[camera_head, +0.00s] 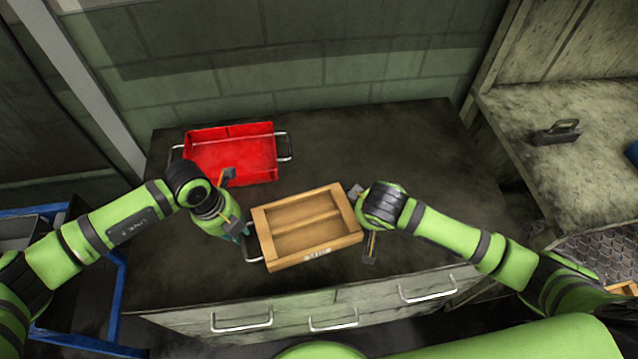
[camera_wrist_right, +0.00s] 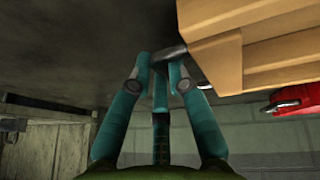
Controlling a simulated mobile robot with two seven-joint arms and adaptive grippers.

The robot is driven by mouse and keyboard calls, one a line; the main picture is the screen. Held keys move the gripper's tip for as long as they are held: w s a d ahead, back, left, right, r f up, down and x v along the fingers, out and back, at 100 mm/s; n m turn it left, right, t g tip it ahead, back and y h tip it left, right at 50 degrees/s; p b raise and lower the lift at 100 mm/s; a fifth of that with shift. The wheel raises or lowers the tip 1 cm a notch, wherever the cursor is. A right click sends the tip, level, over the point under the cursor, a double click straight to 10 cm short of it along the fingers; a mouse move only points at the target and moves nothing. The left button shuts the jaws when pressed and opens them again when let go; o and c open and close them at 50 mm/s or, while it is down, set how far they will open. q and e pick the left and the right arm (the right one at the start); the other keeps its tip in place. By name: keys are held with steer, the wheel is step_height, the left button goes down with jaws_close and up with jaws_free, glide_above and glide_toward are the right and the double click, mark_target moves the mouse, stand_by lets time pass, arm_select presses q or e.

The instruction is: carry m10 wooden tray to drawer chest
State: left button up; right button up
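The m10 wooden tray (camera_head: 257,229) is a shallow light-wood box with a divider and a small label on its front. It shows over the top of the drawer chest (camera_head: 420,170), near its front edge; I cannot tell if it touches. My left gripper (camera_head: 241,233) is at the tray's left handle, its fingers mostly hidden by my wrist. My right gripper (camera_wrist_right: 162,66) is at the right side, its teal fingers closed around the tray's dark handle (camera_wrist_right: 172,50). The tray's wooden side (camera_wrist_right: 265,45) fills the upper right of the right wrist view.
A red tray (camera_head: 232,155) with metal handles sits behind and left on the chest top; part of it shows in the right wrist view (camera_wrist_right: 300,98). A blue-framed cart (camera_head: 118,300) stands at left. A worn workbench (camera_head: 540,105) with a dark tool (camera_head: 556,132) stands at right. The chest's back right is clear.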

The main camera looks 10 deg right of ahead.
arm_select(q)
steer(key=o, duration=0.4)
steer(key=shift+a, duration=0.15)
arm_select(e)
steer(key=o, duration=0.4)
steer(key=shift+s+d, duration=0.1)
arm_select(q)
steer(key=shift+r, duration=0.1)
arm_select(e)
steer(key=shift+r, duration=0.1)
